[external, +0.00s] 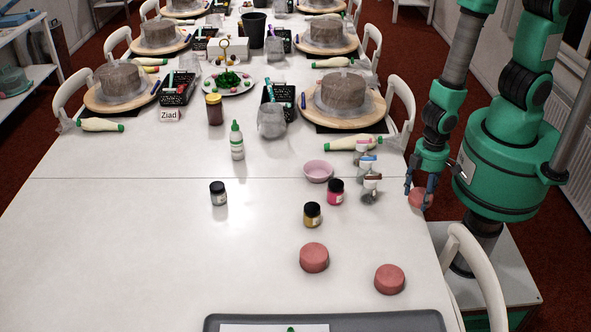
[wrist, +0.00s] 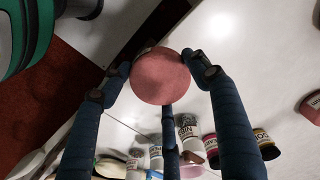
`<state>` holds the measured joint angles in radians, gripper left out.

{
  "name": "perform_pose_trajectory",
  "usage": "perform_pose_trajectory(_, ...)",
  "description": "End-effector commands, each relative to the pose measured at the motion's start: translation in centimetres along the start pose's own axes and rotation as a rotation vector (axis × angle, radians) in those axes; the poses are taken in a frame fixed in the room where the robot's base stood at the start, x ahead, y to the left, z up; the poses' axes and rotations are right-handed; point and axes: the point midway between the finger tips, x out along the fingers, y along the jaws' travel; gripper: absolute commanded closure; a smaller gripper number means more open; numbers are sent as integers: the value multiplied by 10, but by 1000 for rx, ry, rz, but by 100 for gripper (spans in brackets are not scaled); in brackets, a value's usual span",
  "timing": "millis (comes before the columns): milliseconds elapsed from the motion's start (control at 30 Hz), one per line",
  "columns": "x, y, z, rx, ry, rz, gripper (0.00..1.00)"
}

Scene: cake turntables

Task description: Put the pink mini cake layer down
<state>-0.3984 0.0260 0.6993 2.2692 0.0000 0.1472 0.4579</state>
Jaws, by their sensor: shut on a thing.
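My gripper (external: 419,192) is at the right edge of the white table, shut on a pink mini cake layer (external: 418,197). In the wrist view the held pink layer (wrist: 160,76) sits between the fingertips of my gripper (wrist: 163,72). I cannot tell from the views how high it is above the table, or whether it touches. Two other pink layers lie flat on the table in the external view, one at the front middle (external: 314,257) and one further right (external: 389,279). Part of a pink layer also shows at the right edge of the wrist view (wrist: 311,104).
A pink bowl (external: 318,171), a pink-labelled jar (external: 335,192), a gold jar (external: 312,214) and several small sprinkle jars (external: 371,188) stand left of my gripper. A grey tray (external: 420,321) lies at the front edge. A white chair (external: 474,270) stands close on the right. The front left table is clear.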

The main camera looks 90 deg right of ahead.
Motion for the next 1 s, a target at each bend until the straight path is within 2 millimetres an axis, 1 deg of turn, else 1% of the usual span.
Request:
perform_pose_trajectory(167, -2, -6, -11, -26, 0, 0, 66)
perform_pose_trajectory(267, -4, -13, -24, -56, 0, 0, 66)
perform_pose_trajectory(367, -6, -22, -42, -100, 0, 0, 66)
perform_pose_trajectory(1000, -23, -103, -190, -487, 1, 0, 66)
